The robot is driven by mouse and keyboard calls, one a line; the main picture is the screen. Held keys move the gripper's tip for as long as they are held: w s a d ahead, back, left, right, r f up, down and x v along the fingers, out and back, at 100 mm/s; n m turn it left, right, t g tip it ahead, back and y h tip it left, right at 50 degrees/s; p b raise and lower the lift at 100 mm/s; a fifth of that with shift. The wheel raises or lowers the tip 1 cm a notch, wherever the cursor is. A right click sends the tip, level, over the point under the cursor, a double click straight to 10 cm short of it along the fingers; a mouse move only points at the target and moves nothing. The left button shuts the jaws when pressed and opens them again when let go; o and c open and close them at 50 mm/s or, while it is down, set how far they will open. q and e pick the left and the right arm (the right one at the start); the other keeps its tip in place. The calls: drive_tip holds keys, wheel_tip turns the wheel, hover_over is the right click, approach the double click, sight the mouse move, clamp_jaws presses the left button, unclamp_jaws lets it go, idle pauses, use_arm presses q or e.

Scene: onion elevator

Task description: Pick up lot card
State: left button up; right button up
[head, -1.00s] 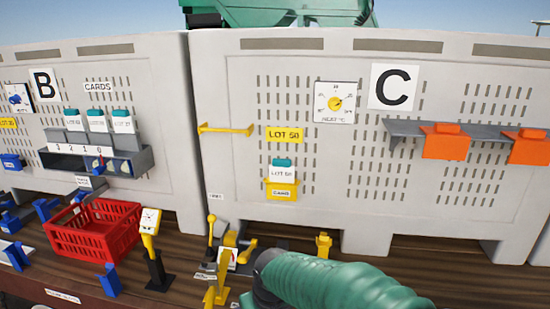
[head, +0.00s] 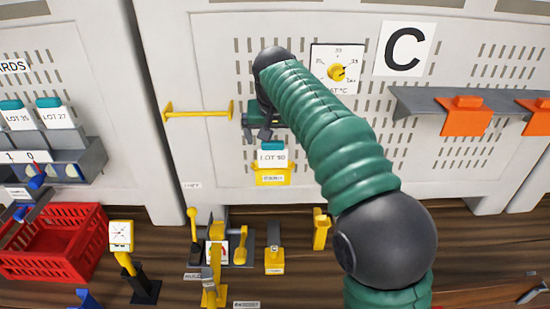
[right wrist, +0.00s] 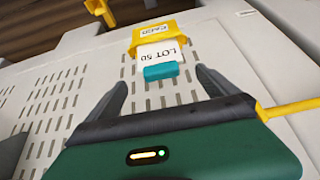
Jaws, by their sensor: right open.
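The lot card (head: 272,155), white with a teal top tab and marked LOT 50, stands in a yellow holder (head: 272,178) on the panel marked C. My left gripper is not in view.
A yellow bar handle (head: 198,113) is left of the card, and a dial (head: 337,70) is above right. Several yellow levers (head: 215,245) stand on the wooden deck below. A red basket (head: 50,245) and a rack of other cards (head: 50,155) are at left.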

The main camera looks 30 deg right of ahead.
sight(272, 149)
drive_tip(key=w+f, duration=0.2)
drive_tip(key=shift+w+d+f, duration=0.2)
drive_tip(key=shift+w+d, duration=0.1)
drive_tip(key=f+p, duration=0.1)
drive_tip(key=f, duration=0.2)
drive_tip(key=shift+d+p, duration=0.35)
drive_tip(key=shift+p, duration=0.05)
drive_tip(key=shift+f, duration=0.2)
drive_tip(key=shift+w+d+f, duration=0.1)
drive_tip(key=shift+w+f, duration=0.1)
drive_tip(key=shift+w, duration=0.05)
drive_tip(key=shift+w+d+f, duration=0.15)
drive_tip(key=shift+w, duration=0.1)
drive_tip(key=c, duration=0.4)
drive_tip(key=shift+s, duration=0.2)
drive_tip(key=c, duration=0.7)
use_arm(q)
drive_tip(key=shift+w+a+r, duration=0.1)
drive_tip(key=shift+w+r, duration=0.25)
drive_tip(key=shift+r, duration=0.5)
use_arm(e)
drive_tip(key=c, duration=0.4)
